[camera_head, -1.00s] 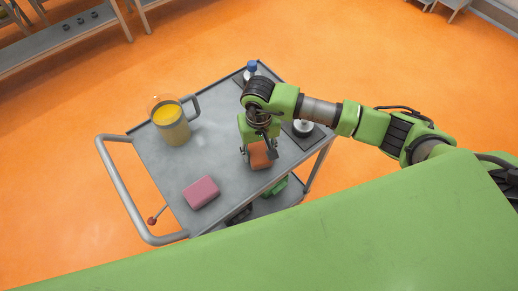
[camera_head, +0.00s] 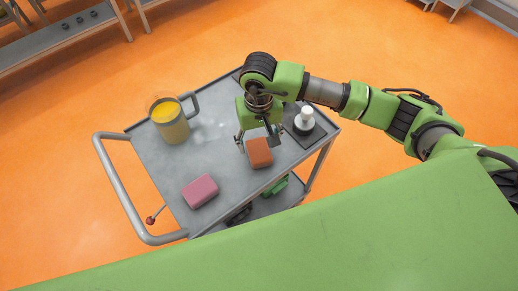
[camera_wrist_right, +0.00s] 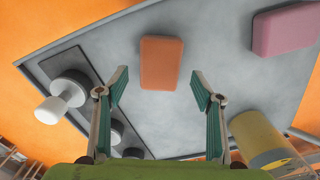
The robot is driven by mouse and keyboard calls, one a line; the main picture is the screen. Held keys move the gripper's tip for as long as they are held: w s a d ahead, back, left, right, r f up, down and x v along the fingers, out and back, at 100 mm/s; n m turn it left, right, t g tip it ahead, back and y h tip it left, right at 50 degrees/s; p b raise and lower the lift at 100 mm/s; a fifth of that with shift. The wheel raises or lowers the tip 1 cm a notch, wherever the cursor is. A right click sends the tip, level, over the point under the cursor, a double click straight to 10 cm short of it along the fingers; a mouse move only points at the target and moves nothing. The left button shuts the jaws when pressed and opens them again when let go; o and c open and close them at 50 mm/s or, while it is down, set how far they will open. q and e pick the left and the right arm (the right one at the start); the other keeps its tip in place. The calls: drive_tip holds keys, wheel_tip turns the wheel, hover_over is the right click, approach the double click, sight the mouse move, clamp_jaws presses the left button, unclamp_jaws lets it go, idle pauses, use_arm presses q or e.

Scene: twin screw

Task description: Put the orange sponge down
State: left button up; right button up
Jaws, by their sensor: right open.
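The orange sponge (camera_head: 259,152) lies on the grey top of the cart (camera_head: 226,178), near its front edge. My right gripper (camera_head: 256,142) is above and behind the sponge in the head view. In the right wrist view the right gripper (camera_wrist_right: 158,85) has its two fingers spread wide, with nothing between the tips. The sponge (camera_wrist_right: 161,62) shows just beyond the fingertips, apart from them. My left gripper is not in view.
A pink sponge (camera_head: 200,191) lies at the cart's front left. A jug of yellow liquid (camera_head: 170,122) stands at the back left. A white-topped item (camera_head: 304,119) stands on a dark pad at the right. Bare cart top lies between the jug and the pink sponge.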

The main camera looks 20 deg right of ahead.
sight(259, 150)
wheel_tip(259, 150, up, 7)
drive_tip(key=b, duration=0.1)
drive_tip(key=shift+b, duration=0.3)
